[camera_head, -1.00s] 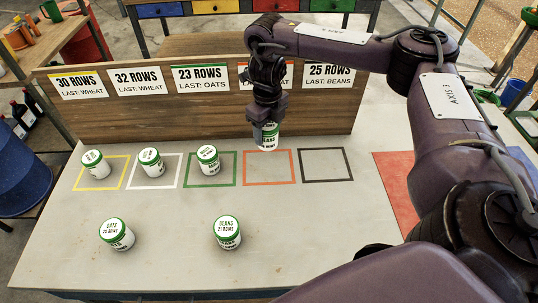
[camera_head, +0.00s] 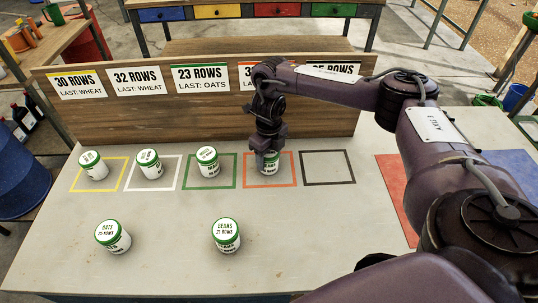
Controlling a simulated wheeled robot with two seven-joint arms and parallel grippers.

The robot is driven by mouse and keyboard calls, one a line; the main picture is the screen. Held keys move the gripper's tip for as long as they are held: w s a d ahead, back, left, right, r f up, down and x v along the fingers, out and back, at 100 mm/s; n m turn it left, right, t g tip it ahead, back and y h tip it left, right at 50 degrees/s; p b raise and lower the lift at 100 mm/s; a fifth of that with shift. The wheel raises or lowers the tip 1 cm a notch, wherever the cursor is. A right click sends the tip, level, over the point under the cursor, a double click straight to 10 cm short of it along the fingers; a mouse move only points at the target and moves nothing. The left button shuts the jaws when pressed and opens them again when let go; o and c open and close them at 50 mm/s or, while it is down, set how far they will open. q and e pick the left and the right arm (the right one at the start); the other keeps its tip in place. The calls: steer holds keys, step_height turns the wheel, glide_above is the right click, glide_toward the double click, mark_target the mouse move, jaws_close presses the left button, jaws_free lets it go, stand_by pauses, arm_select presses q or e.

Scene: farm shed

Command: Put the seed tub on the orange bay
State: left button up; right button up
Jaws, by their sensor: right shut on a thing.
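My right gripper (camera_head: 267,150) is shut on a white seed tub (camera_head: 269,166) with green lettering. The tub stands upright inside the orange bay (camera_head: 271,186), an orange outline on the table. It is at or very near the table surface; I cannot tell whether it touches. The gripper covers its top. Other white tubs with green lids stand in the yellow bay (camera_head: 93,165), the white bay (camera_head: 150,163) and the green bay (camera_head: 208,160). My left gripper is not in view.
Two more tubs, one at front left (camera_head: 112,236) and one at front centre (camera_head: 226,235), stand outside the bays. The black bay (camera_head: 327,182) is empty. A wooden board (camera_head: 150,125) with row labels rises behind the bays. Red (camera_head: 396,185) and blue (camera_head: 512,168) patches lie to the right.

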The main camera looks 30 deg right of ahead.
steer(key=shift+f, duration=0.2)
steer(key=o, duration=1.1)
steer(key=shift+c, duration=0.2)
steer(key=shift+r, duration=0.1)
step_height(320, 180, up, 12)
steer(key=p, duration=0.3)
steer(key=shift+r, duration=0.15)
